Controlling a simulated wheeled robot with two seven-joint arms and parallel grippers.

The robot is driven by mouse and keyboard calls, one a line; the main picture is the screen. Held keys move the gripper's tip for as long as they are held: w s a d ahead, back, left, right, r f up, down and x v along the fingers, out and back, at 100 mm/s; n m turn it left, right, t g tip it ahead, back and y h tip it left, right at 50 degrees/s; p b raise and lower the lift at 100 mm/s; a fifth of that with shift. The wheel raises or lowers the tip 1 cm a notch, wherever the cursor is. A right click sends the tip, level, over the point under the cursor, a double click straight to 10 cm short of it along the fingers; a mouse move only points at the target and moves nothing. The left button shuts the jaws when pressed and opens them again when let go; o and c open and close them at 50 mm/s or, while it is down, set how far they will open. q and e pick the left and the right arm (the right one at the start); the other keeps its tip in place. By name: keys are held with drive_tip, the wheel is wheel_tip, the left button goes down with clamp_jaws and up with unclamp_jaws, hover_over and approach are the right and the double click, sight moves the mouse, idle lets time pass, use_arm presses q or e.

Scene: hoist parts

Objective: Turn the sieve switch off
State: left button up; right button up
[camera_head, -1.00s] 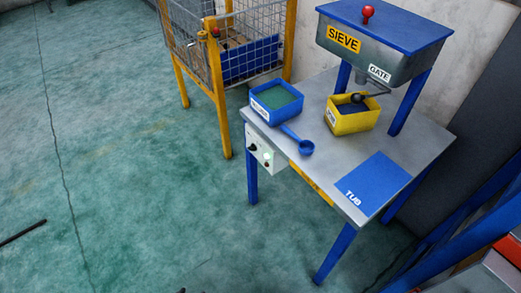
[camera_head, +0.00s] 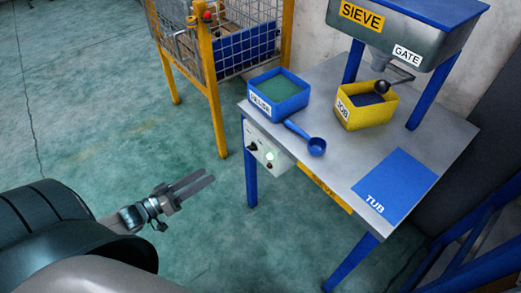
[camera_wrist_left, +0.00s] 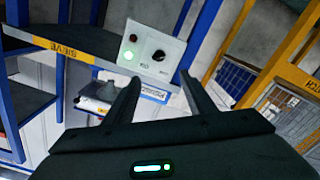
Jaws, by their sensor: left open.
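The sieve's white control box (camera_head: 264,149) is fixed to the front left edge of the grey table. It has a black rotary knob (camera_head: 253,146) and a glowing pale green light (camera_head: 269,156). In the left wrist view the box (camera_wrist_left: 170,67) appears rotated, with the black knob (camera_wrist_left: 157,55), the lit green light (camera_wrist_left: 127,56) and a small red spot beside them. My left gripper (camera_head: 209,179) is open and empty, in front of and left of the box, apart from it. Its fingers (camera_wrist_left: 159,80) point toward the box. My right gripper is not in view.
On the table (camera_head: 330,180) are a blue tub with a scoop (camera_head: 317,146), a yellow tub (camera_head: 366,112) under the sieve hopper (camera_head: 400,30), and a blue TUB mat (camera_head: 395,187). A yellow-framed wire cage (camera_head: 218,95) stands behind left. The floor in front is clear.

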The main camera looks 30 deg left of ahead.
sight(249, 149)
use_arm(q)
drive_tip(key=shift+r, duration=0.15)
drive_tip(key=shift+w, duration=0.1)
drive_tip(key=x, duration=1.7)
drive_tip(key=shift+w+d, duration=0.1)
drive_tip(key=shift+d, duration=0.1)
drive_tip(key=c, duration=1)
